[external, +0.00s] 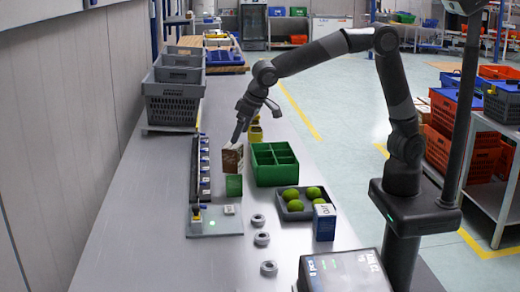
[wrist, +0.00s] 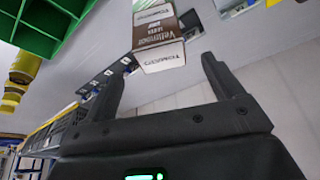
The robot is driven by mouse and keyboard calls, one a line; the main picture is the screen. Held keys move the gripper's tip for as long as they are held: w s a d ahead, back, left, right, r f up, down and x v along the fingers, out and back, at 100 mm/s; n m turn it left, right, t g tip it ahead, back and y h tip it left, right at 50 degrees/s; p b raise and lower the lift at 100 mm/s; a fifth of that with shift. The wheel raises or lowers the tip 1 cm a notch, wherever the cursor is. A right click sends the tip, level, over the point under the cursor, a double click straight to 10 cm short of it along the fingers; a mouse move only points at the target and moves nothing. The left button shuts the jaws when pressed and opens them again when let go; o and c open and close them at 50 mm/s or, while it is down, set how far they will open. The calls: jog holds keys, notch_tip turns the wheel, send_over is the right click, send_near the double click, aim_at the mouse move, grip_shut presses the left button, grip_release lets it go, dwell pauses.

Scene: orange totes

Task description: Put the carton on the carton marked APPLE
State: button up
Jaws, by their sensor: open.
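A brown and white carton (external: 232,159) is just below my gripper (external: 238,137) in the external view. A small green carton (external: 234,186) shows directly under it; I cannot tell whether the brown carton stands on it or behind it. In the wrist view the brown carton (wrist: 158,38) has its printed end near the gap between my gripper's (wrist: 163,68) fingertips. The fingers are spread, with space on both sides of the carton. A blue and white carton (external: 324,224) stands at the right bench edge. I cannot read APPLE on any carton.
A green divided crate (external: 257,174) and a dark tray (external: 291,214) of green fruit stand right of the cartons. A rack (external: 197,229) with several small items lies to the left. Grey rings (external: 262,239) sit in front. Yellow objects (external: 255,134) stand behind.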

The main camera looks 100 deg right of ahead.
jog(key=s+d+r+n+y, duration=0.1)
jog(key=s+r, duration=0.3)
jog(key=s, duration=0.2)
jog(key=s+d+r, duration=0.1)
jog(key=s+r, duration=0.2)
jog(key=s, duration=0.3)
jog(key=s+f+n, duration=0.1)
jog(key=s+f, duration=0.1)
jog(key=s, duration=1)
jog(key=s+d+f+n+t, duration=0.1)
jog(key=s+f+n, duration=0.1)
jog(key=s, duration=1.1)
jog(key=shift+f+y, duration=0.3)
jog(key=shift+y, duration=0.1)
jog(key=shift+d, duration=0.1)
